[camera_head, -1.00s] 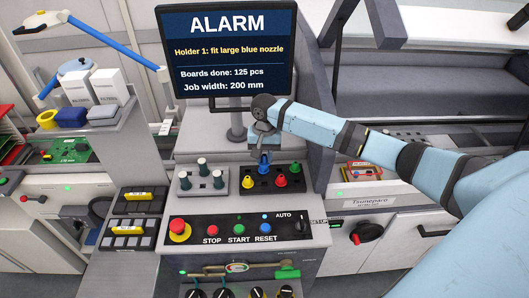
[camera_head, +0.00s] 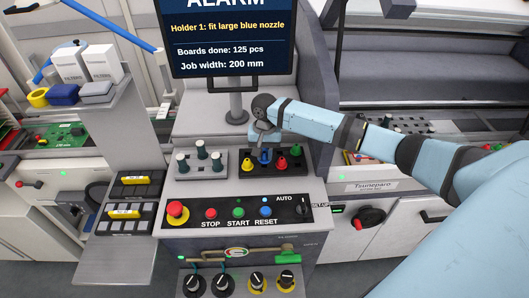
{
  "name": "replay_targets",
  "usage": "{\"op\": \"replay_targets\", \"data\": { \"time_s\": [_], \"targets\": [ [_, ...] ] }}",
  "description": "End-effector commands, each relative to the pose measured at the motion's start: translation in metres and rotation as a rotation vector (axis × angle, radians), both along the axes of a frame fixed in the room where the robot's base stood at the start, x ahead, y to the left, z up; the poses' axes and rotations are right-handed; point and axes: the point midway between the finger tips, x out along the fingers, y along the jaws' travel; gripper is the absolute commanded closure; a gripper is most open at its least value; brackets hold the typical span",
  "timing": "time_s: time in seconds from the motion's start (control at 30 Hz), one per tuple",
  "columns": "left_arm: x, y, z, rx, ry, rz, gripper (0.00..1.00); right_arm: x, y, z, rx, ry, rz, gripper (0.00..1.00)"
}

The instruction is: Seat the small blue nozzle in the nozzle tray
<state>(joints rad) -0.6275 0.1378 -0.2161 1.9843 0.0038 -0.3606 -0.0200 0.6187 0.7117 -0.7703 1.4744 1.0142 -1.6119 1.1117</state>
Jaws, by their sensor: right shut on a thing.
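The nozzle tray (camera_head: 272,171) is a black block on the grey console, below the monitor. It holds a yellow nozzle (camera_head: 248,163), a red nozzle (camera_head: 281,163) and a green nozzle (camera_head: 295,151). A blue nozzle (camera_head: 265,157) is upright at the tray, between the yellow and red ones. My right gripper (camera_head: 265,148) is shut on it from above. The nozzle's lower end is too small to tell whether it is fully down in its hole. My left gripper is not in view.
In front is a button panel (camera_head: 240,211) with a red stop knob (camera_head: 176,210). The monitor (camera_head: 233,40) reads "Holder 1: fit large blue nozzle".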

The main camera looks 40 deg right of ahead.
Motion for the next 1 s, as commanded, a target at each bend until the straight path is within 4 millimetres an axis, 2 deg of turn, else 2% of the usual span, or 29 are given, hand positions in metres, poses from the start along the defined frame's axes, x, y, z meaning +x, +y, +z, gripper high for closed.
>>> {"op": "replay_targets", "data": {
  "time_s": [0.03, 0.17, 0.5, 1.0],
  "targets": [
    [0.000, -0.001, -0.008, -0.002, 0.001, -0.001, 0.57, 0.000, 0.000, -0.007, -0.001, -0.001, 0.000, 1.00],
    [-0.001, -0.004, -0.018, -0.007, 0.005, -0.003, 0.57, 0.000, 0.000, -0.015, -0.001, -0.001, 0.000, 1.00],
    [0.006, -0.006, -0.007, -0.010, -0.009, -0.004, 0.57, 0.000, 0.000, -0.028, 0.001, -0.001, -0.001, 1.00],
    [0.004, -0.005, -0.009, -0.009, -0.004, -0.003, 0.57, 0.000, 0.000, -0.031, 0.001, -0.001, 0.000, 1.00]
  ]
}}
